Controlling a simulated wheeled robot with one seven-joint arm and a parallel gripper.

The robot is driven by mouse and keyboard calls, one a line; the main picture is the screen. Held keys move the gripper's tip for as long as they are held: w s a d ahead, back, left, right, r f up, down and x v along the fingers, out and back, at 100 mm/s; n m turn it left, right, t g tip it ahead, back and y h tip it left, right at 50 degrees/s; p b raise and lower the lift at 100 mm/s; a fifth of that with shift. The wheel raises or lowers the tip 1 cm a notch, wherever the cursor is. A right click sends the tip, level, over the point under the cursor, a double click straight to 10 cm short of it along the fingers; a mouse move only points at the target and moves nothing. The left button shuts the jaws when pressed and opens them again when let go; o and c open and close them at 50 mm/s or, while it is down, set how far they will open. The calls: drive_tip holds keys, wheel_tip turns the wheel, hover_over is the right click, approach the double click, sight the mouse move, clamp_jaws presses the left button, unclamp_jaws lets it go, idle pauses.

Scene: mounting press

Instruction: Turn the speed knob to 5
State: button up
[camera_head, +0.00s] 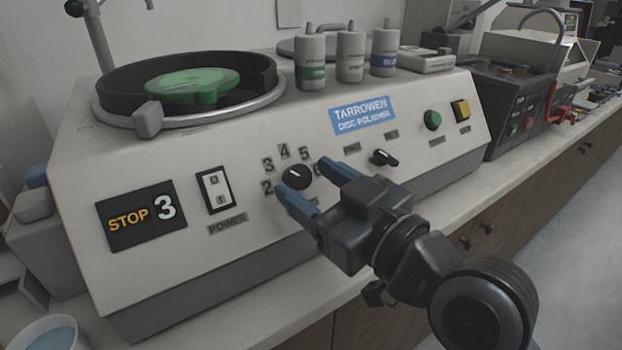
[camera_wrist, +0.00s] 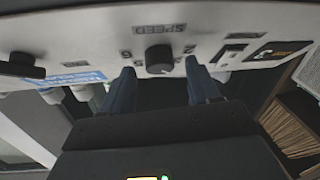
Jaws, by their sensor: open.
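The speed knob (camera_head: 295,177) is a round black dial with a white mark, on the sloped front of the disc polisher. The numbers 2, 3, 4 and 5 show around it. The display (camera_head: 141,215) reads "STOP 3". My gripper (camera_head: 302,176) is open, its two blue fingers on either side of the knob. In the wrist view, upside down, the knob (camera_wrist: 159,60) sits between the spread fingertips (camera_wrist: 161,75), with gaps on both sides. The word SPEED shows beside it. I cannot tell exactly where the mark points.
A power switch (camera_head: 214,190) is left of the knob. A small black knob (camera_head: 385,158), a green button (camera_head: 432,120) and a yellow button (camera_head: 460,110) are to the right. Several bottles (camera_head: 350,57) and the green disc (camera_head: 193,85) are on top.

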drive_tip(key=shift+w+a, duration=0.3)
drive_tip(key=shift+c, duration=0.3)
drive_tip(key=c, duration=1)
drive_tip(key=shift+r+m+p, duration=0.1)
drive_tip(key=shift+m+p, duration=0.2)
drive_tip(key=shift+p, duration=0.2)
